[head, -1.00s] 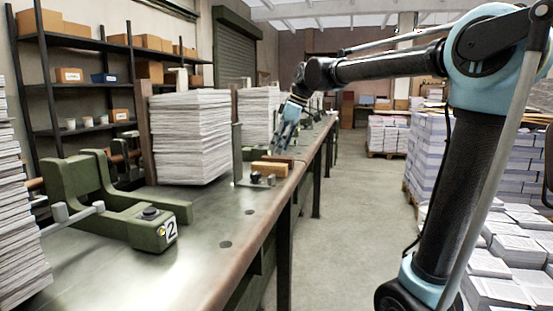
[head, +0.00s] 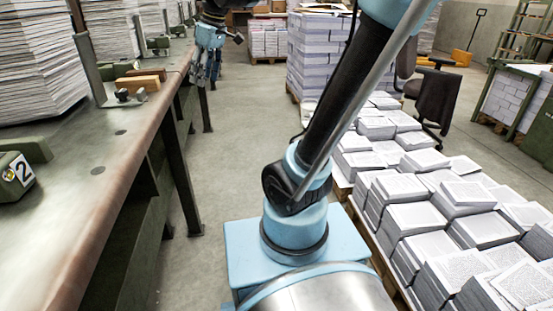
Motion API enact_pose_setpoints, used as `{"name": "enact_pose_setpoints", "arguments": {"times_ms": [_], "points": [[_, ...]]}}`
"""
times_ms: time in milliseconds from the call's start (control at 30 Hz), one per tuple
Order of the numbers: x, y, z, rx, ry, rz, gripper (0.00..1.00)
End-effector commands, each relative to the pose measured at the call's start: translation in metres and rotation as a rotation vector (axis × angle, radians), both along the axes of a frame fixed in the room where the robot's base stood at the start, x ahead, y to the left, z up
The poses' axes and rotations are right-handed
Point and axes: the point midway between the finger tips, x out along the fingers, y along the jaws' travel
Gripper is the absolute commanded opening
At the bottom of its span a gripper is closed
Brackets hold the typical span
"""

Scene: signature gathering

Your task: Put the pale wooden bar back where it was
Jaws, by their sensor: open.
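A pale wooden bar (head: 137,85) lies on the worn bench top (head: 75,150) near its right edge, at the upper left of the head view. A browner wooden strip (head: 148,73) lies just behind it; I cannot tell if they touch. My gripper (head: 207,82) is open and appears empty, with its fingers pointing down. It shows to the right of the bar, apart from it, by the bench's edge. Its exact height and depth against the bench are hard to tell at this size.
A small dark-knobbed fixture (head: 124,96) sits in front of the bar. A tall paper stack (head: 40,65) and a green block marked 2 (head: 15,175) stand on the bench at left. Paper piles (head: 425,200) fill the right. The aisle floor (head: 245,130) is clear.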

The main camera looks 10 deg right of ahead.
Motion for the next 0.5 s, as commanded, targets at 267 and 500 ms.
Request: {"name": "enact_pose_setpoints", "arguments": {"times_ms": [267, 500], "points": [[-0.065, -0.095, -0.089, -0.044, 0.035, -0.377, 0.53], [-0.126, -0.155, -0.173, -0.074, 0.058, -0.693, 0.53]]}}
